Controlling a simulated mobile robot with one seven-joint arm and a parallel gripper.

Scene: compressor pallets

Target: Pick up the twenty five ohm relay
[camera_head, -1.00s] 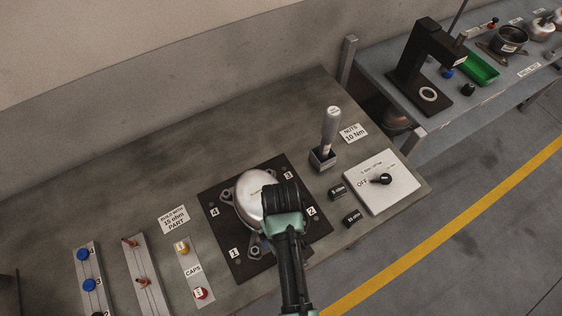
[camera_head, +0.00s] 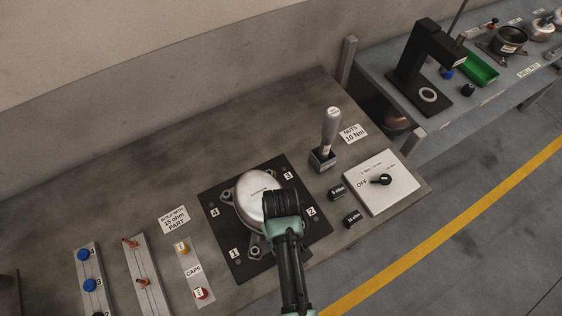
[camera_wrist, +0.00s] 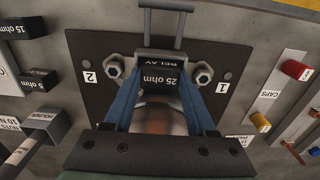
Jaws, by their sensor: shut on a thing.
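The twenty five ohm relay (camera_wrist: 162,78) is a dark block in the wrist view, with "25 ohm" and "RELAY" in white on its faces. It sits at the side of the domed compressor (camera_wrist: 160,118), between two hex-nut studs. My gripper (camera_wrist: 162,88) has its two blue fingers closed on either side of the relay. In the head view my gripper's dark wrist end (camera_head: 281,204) covers the front of the compressor (camera_head: 258,186), and the relay and fingertips are hidden behind it.
The compressor stands on a dark numbered plate (camera_head: 240,255). Two small black labelled blocks, one at the upper position (camera_head: 337,192) and one lower (camera_head: 353,219), lie to its right beside a white switch box (camera_head: 388,184). A grey-handled tool (camera_head: 331,128) stands behind them. A caps strip (camera_head: 190,262) lies left.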

